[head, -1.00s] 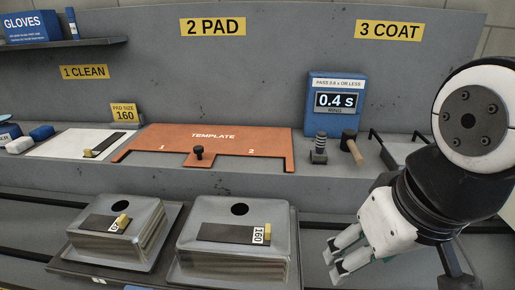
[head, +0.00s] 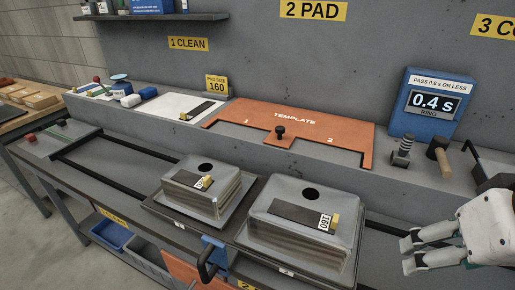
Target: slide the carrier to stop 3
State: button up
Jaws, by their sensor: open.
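The carrier (head: 178,225) is a dark flat tray on the black rails at the bench front. It bears two upturned steel sinks, a smaller left one (head: 178,205) and a larger right one (head: 275,240). Each sink has a round hole and a dark pad labelled 160 on top. A blue bracket with a black handle (head: 207,262) is at the carrier's front edge. My gripper (head: 405,257) is open and empty at the right, apart from the carrier and to the right of the larger sink. Part of the 3 COAT sign (head: 497,26) shows at upper right.
An orange template (head: 340,127) lies on the ledge behind the sinks. A blue ring tester (head: 430,125), a bolt-like piece (head: 402,152) and a mallet (head: 438,158) stand right of it. The rails (head: 90,170) left of the carrier are clear.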

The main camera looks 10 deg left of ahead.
aim_at(220, 252)
jog(key=k+l+u, duration=0.15)
jog(key=l+u, duration=0.2)
jog(key=k+l+u, duration=0.2)
jog(key=u, duration=0.2)
